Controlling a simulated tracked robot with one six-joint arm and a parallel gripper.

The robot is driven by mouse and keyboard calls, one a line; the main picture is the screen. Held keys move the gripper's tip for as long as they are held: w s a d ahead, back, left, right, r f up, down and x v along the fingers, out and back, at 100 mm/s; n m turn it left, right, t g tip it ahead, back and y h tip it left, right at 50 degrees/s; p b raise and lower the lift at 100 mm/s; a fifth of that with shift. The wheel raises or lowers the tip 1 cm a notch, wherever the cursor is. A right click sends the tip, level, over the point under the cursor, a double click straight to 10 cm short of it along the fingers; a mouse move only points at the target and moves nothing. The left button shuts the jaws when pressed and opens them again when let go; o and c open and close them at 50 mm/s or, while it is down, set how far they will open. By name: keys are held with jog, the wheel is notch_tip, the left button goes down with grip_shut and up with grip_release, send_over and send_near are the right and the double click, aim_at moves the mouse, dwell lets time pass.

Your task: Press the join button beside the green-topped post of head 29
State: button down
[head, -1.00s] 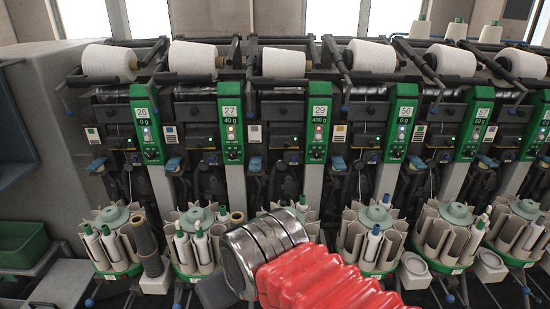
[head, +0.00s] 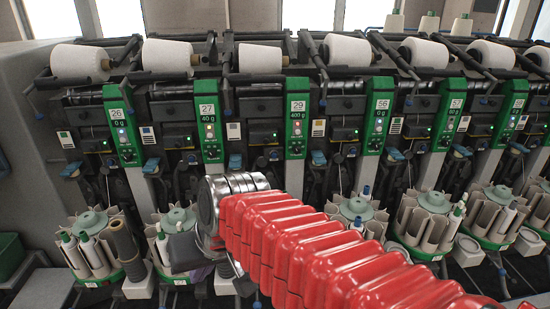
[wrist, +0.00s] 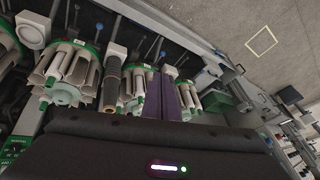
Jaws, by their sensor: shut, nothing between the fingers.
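The green top of the head 29 post (head: 298,118) stands in the middle of the head view, labelled 29 and 400 g, with a lit red lamp. Small pale switch plates, one to its left (head: 233,131) and one to its right (head: 318,128), sit beside it; I cannot tell which part is the join button. My gripper (head: 188,252) is low and left of that post, in front of the bobbin magazines, touching nothing that I can make out. In the wrist view its dark purple fingers (wrist: 172,92) are shut and empty. The head 29 panel is not recognisable there.
Neighbouring green panels 27 (head: 208,120) and 56 (head: 377,115) flank head 29. White yarn cones (head: 260,59) run along the top. Round bobbin magazines (head: 357,215) stand below. A tall brown tube (head: 124,245) is left of my gripper. My red-sleeved arm hides the lower middle.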

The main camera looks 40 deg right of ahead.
aim_at(274, 156)
jog(key=w+d+f+m+t+y, duration=0.1)
jog(key=w+d+m+t+y, duration=0.2)
jog(key=w+d+m, duration=1)
jog(key=w+d+f+m+t+h, duration=0.1)
jog(key=w+d+f, duration=0.1)
jog(key=d, duration=0.7)
jog(key=w+d+f+m+t+h, duration=0.1)
jog(key=w+d, duration=0.4)
jog(key=d, duration=0.5)
jog(key=w+d+f+m+t+h, duration=0.1)
jog(key=w+d+f+m+t, duration=0.1)
jog(key=d, duration=0.8)
notch_tip(274, 156, down, 2)
jog(key=shift+w+f+m+t, duration=0.15)
jog(key=shift+w+m+t, duration=0.35)
jog(key=shift+w, duration=0.65)
jog(key=shift+d, duration=0.1)
jog(key=w+d, duration=0.5)
jog(key=w, duration=0.2)
jog(key=shift+w, duration=0.15)
jog(key=shift+w, duration=0.1)
